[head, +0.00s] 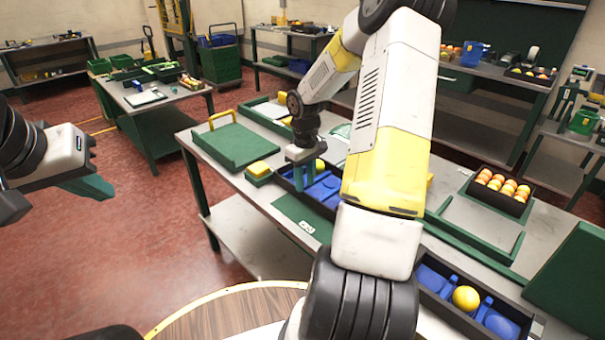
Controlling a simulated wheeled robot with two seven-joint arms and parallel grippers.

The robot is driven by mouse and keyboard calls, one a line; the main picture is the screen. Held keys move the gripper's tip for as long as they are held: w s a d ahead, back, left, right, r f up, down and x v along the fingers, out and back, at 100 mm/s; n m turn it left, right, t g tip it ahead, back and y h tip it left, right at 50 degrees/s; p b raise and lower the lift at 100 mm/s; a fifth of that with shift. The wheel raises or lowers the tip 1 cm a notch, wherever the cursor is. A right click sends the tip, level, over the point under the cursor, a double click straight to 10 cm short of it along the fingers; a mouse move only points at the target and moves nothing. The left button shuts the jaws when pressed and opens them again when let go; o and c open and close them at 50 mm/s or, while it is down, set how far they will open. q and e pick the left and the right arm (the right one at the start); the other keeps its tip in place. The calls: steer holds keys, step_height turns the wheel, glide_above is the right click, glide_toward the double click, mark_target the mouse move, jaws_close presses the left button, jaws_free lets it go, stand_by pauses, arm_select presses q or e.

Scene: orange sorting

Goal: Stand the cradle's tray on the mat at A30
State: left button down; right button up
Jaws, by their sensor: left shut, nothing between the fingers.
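A flat green tray with a yellow handle (232,148) rests on the left end of the table. A green mat (292,210) with a white label lies at the table's near edge; its lettering is too small to read. I cannot tell which holder is the cradle. My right gripper (299,178) points down at a dark tray with blue compartments (325,190), beside a yellow-orange fruit (319,164). Whether its fingers are parted is unclear, and my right arm hides the table's middle. My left gripper (98,188) is shut and empty, off the table over the floor at left.
A black crate of oranges (502,186) stands at the right rear. A green-rimmed tray (487,231) lies before it. Another dark tray with blue compartments (440,288) holds a yellow fruit at front right. A dark green panel (575,275) rises at right.

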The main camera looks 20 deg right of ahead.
mark_target(305, 192)
steer(key=f, duration=0.5)
steer(key=shift+w+f, duration=0.1)
steer(key=shift+w, duration=0.1)
jaws_close()
stand_by(1.1)
